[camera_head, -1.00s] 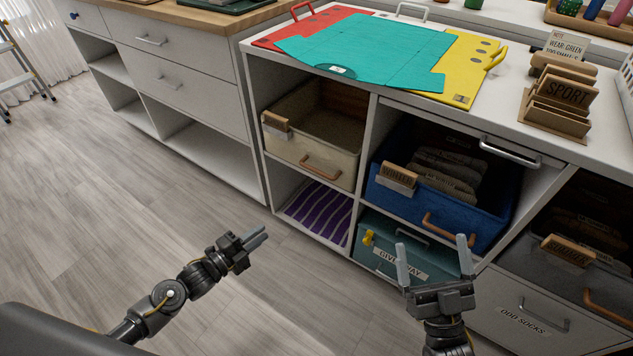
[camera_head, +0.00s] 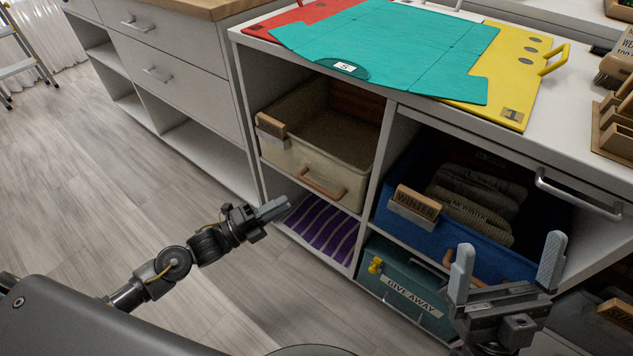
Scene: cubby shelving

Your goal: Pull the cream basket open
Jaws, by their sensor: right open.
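The cream basket (camera_head: 335,180) sits in the upper left cubby of the white shelving. It has a copper-coloured handle (camera_head: 322,187) on its front and a wooden tag (camera_head: 271,127) clipped at its left rim. Its inside looks empty. My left gripper (camera_head: 274,208) is in front of and below the basket, apart from it; its fingers look close together and I cannot tell whether they are parted. My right gripper (camera_head: 507,264) is open and empty, its fingers spread in front of the blue basket, to the right of the cream one.
The blue basket (camera_head: 407,235) with a winter tag holds folded knits. Below are a purple striped cubby lining (camera_head: 322,229) and a teal giveaway box (camera_head: 385,293). A metal bar handle (camera_head: 580,195) juts from the counter edge. Wood floor (camera_head: 120,220) at left is clear.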

